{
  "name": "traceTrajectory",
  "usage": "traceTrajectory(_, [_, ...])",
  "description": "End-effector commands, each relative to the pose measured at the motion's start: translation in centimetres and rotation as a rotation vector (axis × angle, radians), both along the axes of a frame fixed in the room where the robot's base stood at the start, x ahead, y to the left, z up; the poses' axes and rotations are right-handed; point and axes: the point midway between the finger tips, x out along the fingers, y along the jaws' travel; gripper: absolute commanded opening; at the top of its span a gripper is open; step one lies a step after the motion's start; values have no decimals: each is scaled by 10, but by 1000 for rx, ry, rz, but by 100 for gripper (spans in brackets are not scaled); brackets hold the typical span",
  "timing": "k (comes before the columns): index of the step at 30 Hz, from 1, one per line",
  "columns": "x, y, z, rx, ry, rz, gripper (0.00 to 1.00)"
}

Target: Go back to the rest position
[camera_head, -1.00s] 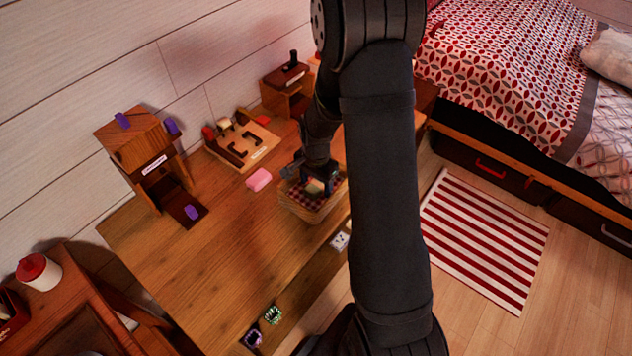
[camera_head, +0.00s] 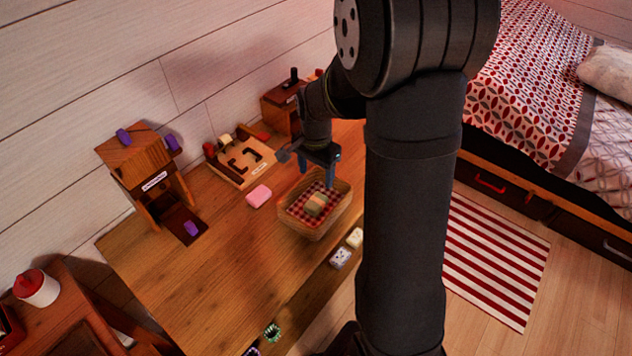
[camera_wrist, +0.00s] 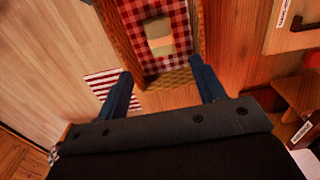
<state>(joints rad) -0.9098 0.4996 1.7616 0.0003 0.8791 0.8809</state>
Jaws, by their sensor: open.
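My gripper (camera_head: 317,172) is open and empty, held above the far side of a wicker basket on the wooden table. Its two blue fingers stand wide apart in the wrist view (camera_wrist: 162,88). The basket (camera_head: 312,232) has a red checked lining and holds a pale beige-and-green block (camera_head: 316,204). The same block (camera_wrist: 159,36) lies on the cloth in the wrist view, clear of the fingers. My dark arm covers the right part of the table in the head view.
On the table (camera_head: 215,275) are a pink block (camera_head: 258,196), a wooden tray (camera_head: 254,172) with dark pieces, a wooden tower (camera_head: 142,165) with purple blocks, and a wooden box (camera_head: 283,107). A bed stands right.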

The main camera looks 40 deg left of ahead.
Motion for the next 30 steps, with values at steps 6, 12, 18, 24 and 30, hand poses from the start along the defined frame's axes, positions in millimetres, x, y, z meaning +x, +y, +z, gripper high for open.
traceTrajectory(6, [0,0,8,0,0,0,63])
traceTrajectory(12, [0,0,8,-1,1,0,63])
traceTrajectory(18, [0,0,-3,-3,2,0,63])
traceTrajectory(24, [-1,-1,-36,-5,4,0,63])
traceTrajectory(30, [-1,-1,-73,-4,3,0,63])
